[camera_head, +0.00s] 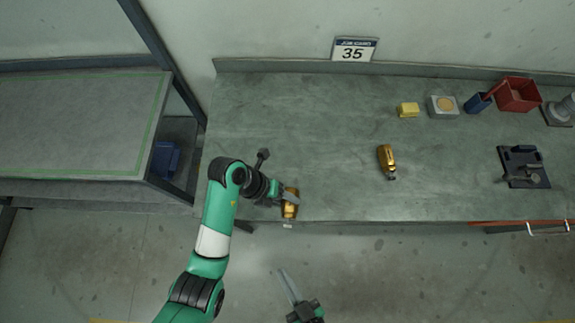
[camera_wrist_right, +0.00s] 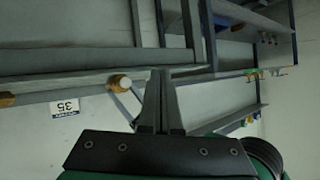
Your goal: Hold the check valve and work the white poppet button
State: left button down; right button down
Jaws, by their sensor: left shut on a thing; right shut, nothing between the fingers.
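The check valve (camera_head: 290,211) is a brass body at the front edge of the bench, with its white poppet button (camera_head: 287,226) toward the edge. My left gripper (camera_head: 288,198) is shut on the valve. In the right wrist view the valve (camera_wrist_right: 114,84) shows end-on with the white button (camera_wrist_right: 124,85), left of the fingertips. My right gripper (camera_head: 283,272) is shut and empty, in front of the bench and apart from the valve; its closed fingers (camera_wrist_right: 160,75) also show in the right wrist view.
A second brass piece (camera_head: 386,158) lies on the bench (camera_head: 310,130).

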aim_at(288, 226)
jog(key=w, duration=0.8)
jog(key=shift+w+d, duration=0.35)
jog(key=shift+w, duration=0.05)
dwell(1.7)
jog(key=shift+w, duration=0.4)
jog(key=shift+w, duration=0.75)
dwell(0.6)
jog(key=shift+s, duration=0.1)
jog(key=shift+s, duration=1.1)
